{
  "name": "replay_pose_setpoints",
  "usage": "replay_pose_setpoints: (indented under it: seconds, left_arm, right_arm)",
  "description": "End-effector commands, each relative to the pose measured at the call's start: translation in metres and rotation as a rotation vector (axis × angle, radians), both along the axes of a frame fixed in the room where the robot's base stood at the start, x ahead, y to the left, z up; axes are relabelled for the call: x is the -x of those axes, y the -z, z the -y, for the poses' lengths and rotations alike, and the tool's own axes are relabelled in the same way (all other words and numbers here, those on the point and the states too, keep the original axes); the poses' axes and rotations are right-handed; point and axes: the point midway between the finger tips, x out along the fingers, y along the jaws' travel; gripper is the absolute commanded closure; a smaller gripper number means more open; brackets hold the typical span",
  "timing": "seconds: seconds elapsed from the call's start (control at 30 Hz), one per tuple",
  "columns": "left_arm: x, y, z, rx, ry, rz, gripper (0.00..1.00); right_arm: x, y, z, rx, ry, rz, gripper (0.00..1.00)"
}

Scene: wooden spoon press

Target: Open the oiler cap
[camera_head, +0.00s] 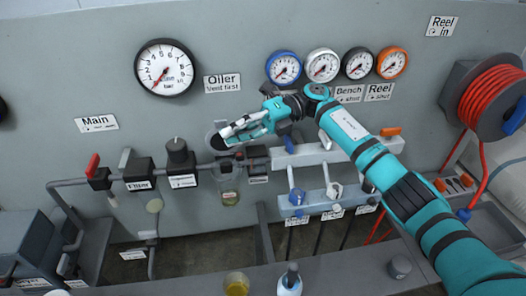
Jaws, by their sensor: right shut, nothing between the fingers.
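The oiler is a dark block with a clear bowl (229,192) under it, mounted on the grey wall panel below the Oiler label (222,83). A little yellowish liquid shows low in the bowl. My right gripper (222,138) is shut, at the top of the oiler, with its fingers pointing left and down. A dark round part shows at the fingertips. A grey rounded shape shows just behind them. The fingers hide much of this spot, so I cannot tell whether the cap is open or whether the fingertips touch it. My left gripper is out of view.
A regulator with a dark knob (178,152) and a red-handled valve (96,172) sit left of the oiler. A grey manifold (318,153) lies right, under my arm. A yellow cup (236,284) and a white bottle (289,282) stand on the front ledge.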

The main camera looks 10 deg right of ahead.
Motion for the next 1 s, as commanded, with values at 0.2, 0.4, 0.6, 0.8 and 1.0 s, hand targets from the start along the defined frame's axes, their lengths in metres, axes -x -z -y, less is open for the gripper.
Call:
replay_pose_setpoints:
  seconds: [0.2, 0.4, 0.6, 0.8, 1.0]
  left_arm:
    - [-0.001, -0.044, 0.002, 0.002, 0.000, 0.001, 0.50]
    - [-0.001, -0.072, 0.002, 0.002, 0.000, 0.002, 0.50]
    - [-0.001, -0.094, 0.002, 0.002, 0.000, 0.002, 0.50]
    - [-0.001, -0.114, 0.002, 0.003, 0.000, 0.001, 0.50]
    - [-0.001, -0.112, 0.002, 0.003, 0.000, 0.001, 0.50]
  right_arm:
    - [0.032, 0.010, 0.001, 0.000, -0.001, 0.333, 1.00]
    - [0.054, 0.041, 0.000, 0.000, 0.000, 0.685, 1.00]
    - [0.064, 0.071, -0.001, -0.001, 0.002, 0.994, 1.00]
    - [0.064, 0.096, -0.001, -0.002, 0.005, 1.232, 1.00]
    - [0.060, 0.115, 0.013, 0.005, 0.001, 1.283, 1.00]
